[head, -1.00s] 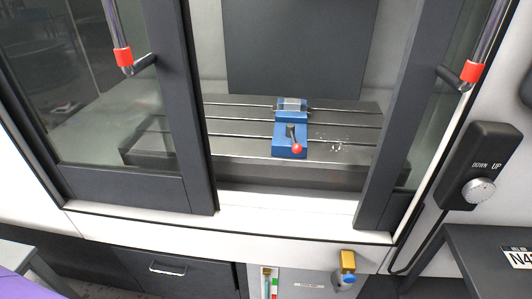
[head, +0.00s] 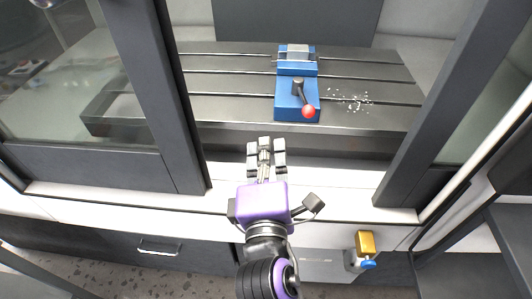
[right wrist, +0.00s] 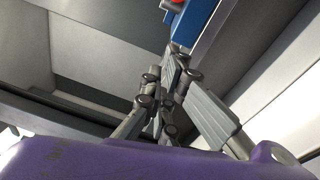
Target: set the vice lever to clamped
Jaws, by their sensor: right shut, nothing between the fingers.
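The blue vice (head: 297,85) sits on the grey slotted machine table, inside the open doorway. Its dark lever (head: 302,94) ends in a red ball (head: 309,111) and points toward the front, slightly right. Part of the blue vice (right wrist: 190,25) and a red spot (right wrist: 176,3) show at the top of the right wrist view. My right gripper (head: 266,150) is at the door sill, in front of the vice and apart from it. Its fingers (right wrist: 165,100) are shut and empty. My left gripper is not in view.
Dark door frames stand left (head: 172,90) and right (head: 455,110) of the opening. Metal chips (head: 352,101) lie on the machine table (head: 225,90) right of the vice. A yellow and blue fitting (head: 366,245) is on the front panel below the sill (head: 345,205).

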